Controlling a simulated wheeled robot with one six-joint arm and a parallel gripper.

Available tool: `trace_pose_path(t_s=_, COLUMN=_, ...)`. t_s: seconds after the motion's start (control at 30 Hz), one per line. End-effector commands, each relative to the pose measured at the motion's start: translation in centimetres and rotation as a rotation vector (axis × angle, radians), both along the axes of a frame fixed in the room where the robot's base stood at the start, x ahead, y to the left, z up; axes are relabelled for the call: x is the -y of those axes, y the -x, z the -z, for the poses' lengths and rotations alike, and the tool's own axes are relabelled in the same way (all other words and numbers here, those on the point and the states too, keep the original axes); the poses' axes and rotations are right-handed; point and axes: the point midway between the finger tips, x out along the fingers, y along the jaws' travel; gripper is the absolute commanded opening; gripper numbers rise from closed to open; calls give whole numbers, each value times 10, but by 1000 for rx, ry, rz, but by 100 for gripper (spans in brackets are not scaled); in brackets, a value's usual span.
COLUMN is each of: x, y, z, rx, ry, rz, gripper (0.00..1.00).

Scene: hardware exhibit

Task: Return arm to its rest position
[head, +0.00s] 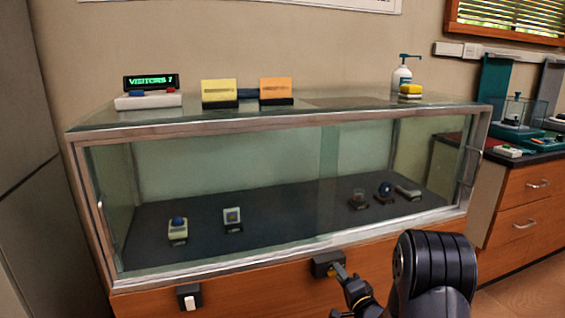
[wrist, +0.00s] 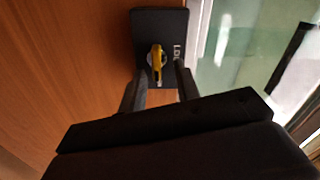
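My gripper (wrist: 160,88) is in front of a small black lock box (wrist: 158,20) on the wooden front below the glass case. A yellow key or knob (wrist: 157,62) sits in the box, between my two fingers. The fingers stand apart on either side of it, and I cannot tell whether they touch it. In the head view my dark arm (head: 435,268) reaches in from the bottom right, and the black box (head: 327,262) with its yellow part shows just beyond my gripper (head: 345,283).
The glass display case (head: 290,252) holds several small exhibits. A white switch (head: 188,296) is on the wooden front at left. On top stand a visitor counter (head: 150,92), yellow and orange card stands and a pump bottle (head: 401,75). A wooden drawer cabinet (head: 525,205) stands at right.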

Motion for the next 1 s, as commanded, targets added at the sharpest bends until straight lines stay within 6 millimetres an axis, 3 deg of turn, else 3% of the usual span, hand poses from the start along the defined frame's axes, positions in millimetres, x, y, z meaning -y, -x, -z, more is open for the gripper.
trace_pose_path(t_s=1.0, x=-8, y=3, z=-8, rx=269, ry=823, rz=-1, gripper=31)
